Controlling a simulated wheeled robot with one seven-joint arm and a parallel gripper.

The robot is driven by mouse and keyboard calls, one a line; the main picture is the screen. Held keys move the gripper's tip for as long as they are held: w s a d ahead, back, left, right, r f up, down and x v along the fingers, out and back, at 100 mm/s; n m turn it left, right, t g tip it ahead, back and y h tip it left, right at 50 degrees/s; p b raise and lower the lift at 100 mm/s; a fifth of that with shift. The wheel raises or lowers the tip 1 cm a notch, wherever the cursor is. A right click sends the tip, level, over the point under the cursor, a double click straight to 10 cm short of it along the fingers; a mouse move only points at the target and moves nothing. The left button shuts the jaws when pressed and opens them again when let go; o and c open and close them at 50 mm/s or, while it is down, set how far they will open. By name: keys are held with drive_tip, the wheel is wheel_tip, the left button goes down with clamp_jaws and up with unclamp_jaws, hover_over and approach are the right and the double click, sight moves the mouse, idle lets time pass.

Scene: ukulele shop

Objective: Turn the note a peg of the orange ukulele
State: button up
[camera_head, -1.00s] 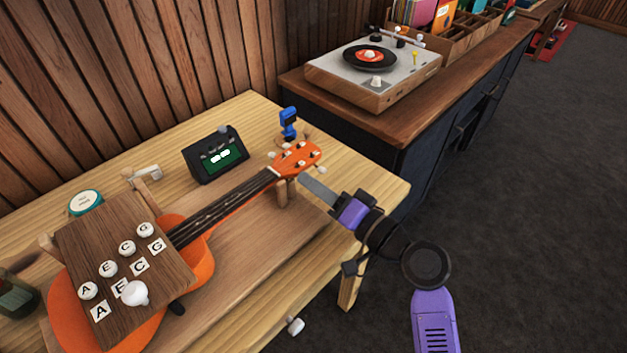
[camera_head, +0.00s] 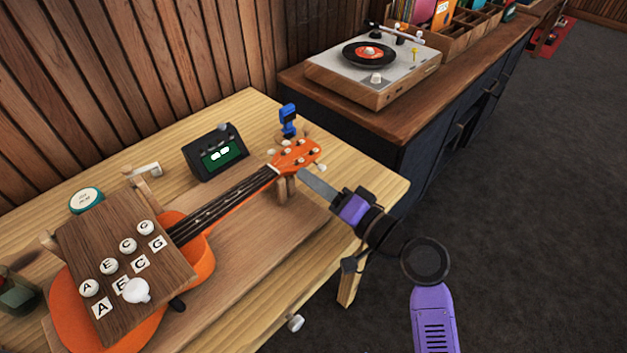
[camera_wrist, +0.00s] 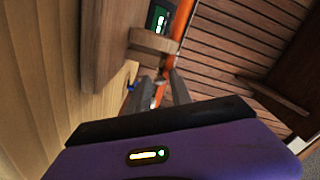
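The orange ukulele (camera_head: 205,262) lies on a wooden stand on the table, its orange headstock (camera_head: 298,153) toward the back right. Several small pale pegs stick out around the headstock; one near-side peg (camera_head: 321,167) is close to my fingertips. My gripper (camera_head: 304,175) reaches in from the right, its grey fingers at the headstock's near edge. In the wrist view my two fingers (camera_wrist: 161,88) are apart, with a small pale bit visible between them. I cannot tell whether they touch a peg. I cannot tell which peg is note A.
A board (camera_head: 165,240) with white knobs and letters A, E, C, G lies over the ukulele body. A dark tuner (camera_head: 214,153) with a lit green screen and a blue clip device (camera_head: 288,120) stand behind the neck. A turntable (camera_head: 372,70) sits on the cabinet.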

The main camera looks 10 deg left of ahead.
drive_tip(key=shift+s+d, duration=0.1)
drive_tip(key=v, duration=0.7)
drive_tip(key=shift+s+d, duration=0.2)
drive_tip(key=shift+w, duration=0.1)
